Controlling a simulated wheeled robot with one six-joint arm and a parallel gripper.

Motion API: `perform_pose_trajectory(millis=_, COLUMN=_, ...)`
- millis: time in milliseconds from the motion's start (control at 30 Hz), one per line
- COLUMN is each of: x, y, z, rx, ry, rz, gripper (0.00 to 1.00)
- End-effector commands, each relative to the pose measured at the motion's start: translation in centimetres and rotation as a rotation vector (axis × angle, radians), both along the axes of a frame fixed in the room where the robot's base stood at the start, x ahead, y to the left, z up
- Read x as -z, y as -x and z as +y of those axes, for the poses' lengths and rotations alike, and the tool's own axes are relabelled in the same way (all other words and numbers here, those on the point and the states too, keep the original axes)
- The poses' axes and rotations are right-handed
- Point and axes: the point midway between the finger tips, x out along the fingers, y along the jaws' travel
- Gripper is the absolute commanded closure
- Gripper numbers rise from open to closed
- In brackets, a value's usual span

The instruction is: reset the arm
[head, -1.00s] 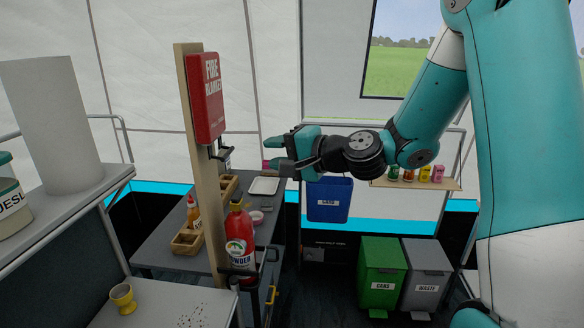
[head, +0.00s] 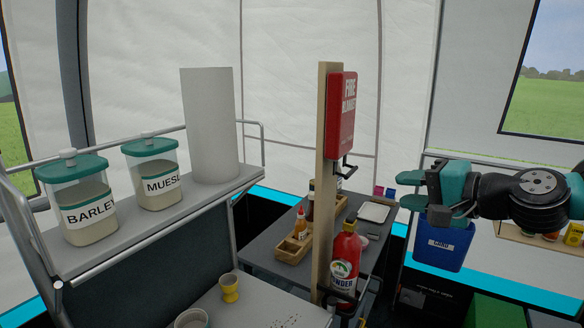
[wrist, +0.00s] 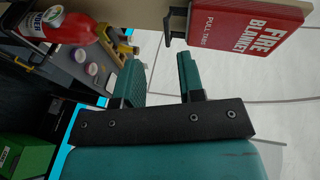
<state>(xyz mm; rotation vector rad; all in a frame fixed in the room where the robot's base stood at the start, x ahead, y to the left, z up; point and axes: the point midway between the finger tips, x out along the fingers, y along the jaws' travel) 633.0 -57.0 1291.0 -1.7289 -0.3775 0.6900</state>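My gripper (head: 411,190) shows at the right side of the head view, held in mid-air in front of the tent wall and pointing left. Its two teal fingers are apart with nothing between them. In the wrist view the open fingers (wrist: 160,75) also stand apart, with pale tent wall between them. The red fire blanket box (head: 341,112) hangs on a wooden post (head: 327,185) to the left of my gripper. The box also shows at the upper right of the wrist view (wrist: 245,35).
A red extinguisher (head: 344,258) stands by the post. Barley (head: 90,212) and muesli (head: 157,187) jars and a grey cylinder (head: 210,125) stand on the left shelf. A yellow egg cup (head: 229,288) stands below. A blue bin (head: 442,246) hangs below my gripper.

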Motion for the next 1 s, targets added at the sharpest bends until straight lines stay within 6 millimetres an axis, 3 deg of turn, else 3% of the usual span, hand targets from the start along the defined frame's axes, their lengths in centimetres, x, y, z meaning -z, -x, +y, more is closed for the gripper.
perform_pose_trajectory(millis=100, x=1.8, y=4.1, z=6.2, rx=-0.272, ry=0.227, rz=0.02, gripper=0.64)
perform_pose_trajectory(millis=200, x=4.0, y=9.8, z=10.4, rx=-0.562, ry=0.491, rz=0.038, gripper=0.64)
perform_pose_trajectory(millis=300, x=5.8, y=15.3, z=11.9, rx=-0.814, ry=0.727, rz=0.053, gripper=0.64)
perform_pose_trajectory(millis=400, x=6.8, y=19.4, z=11.6, rx=-0.996, ry=0.901, rz=0.068, gripper=0.64)
perform_pose_trajectory(millis=500, x=7.2, y=22.0, z=10.8, rx=-1.105, ry=1.006, rz=0.083, gripper=0.64)
perform_pose_trajectory(millis=633, x=7.3, y=23.2, z=10.2, rx=-1.162, ry=1.059, rz=0.099, gripper=0.64)
perform_pose_trajectory(millis=1000, x=7.3, y=23.3, z=10.2, rx=-1.163, ry=1.06, rz=0.102, gripper=0.64)
